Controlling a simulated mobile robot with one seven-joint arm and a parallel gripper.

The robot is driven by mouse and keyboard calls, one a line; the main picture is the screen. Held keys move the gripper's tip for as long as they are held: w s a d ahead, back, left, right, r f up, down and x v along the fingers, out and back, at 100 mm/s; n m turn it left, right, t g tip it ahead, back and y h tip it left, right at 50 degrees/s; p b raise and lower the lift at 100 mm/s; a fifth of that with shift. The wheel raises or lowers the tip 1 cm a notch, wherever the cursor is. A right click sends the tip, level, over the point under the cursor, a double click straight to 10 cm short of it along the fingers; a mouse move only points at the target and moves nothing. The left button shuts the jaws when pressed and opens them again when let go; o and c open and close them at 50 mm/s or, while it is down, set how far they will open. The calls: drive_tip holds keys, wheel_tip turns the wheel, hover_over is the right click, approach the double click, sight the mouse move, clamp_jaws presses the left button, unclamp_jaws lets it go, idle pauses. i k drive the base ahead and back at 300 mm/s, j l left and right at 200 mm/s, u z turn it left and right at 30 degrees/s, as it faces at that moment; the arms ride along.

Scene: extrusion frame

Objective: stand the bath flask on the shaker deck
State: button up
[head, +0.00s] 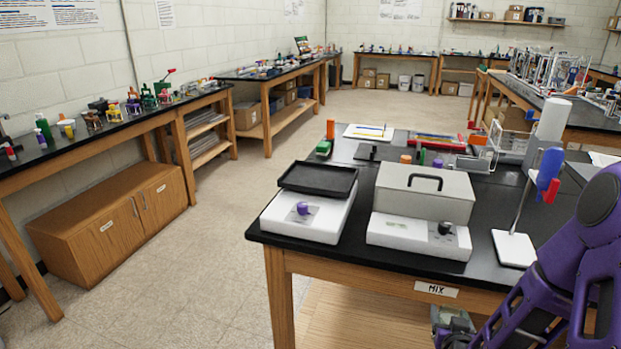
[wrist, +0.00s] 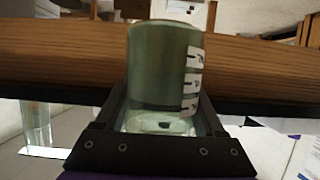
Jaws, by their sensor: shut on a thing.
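The bath flask (wrist: 165,65) shows in the wrist view as a greenish glass body with white marks on its right side. My gripper (wrist: 163,108) is shut on it, one finger on each side. In the head view my gripper (head: 456,325) is low at the bottom, in front of the bench's front edge and below its top. The flask is hard to make out there. The shaker deck (head: 318,178) is a black, rimmed tray on a white unit with a purple knob (head: 302,208), at the bench's left front corner. The deck looks empty.
A white bath with a closed grey lid (head: 425,194) stands right of the shaker. A stand with a white base (head: 514,248) is farther right. The wooden bench edge (head: 345,275) lies between my gripper and the bench top. Small items and a rack stand behind.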

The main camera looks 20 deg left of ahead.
sight(320, 179)
drive_tip(key=j, duration=1.25)
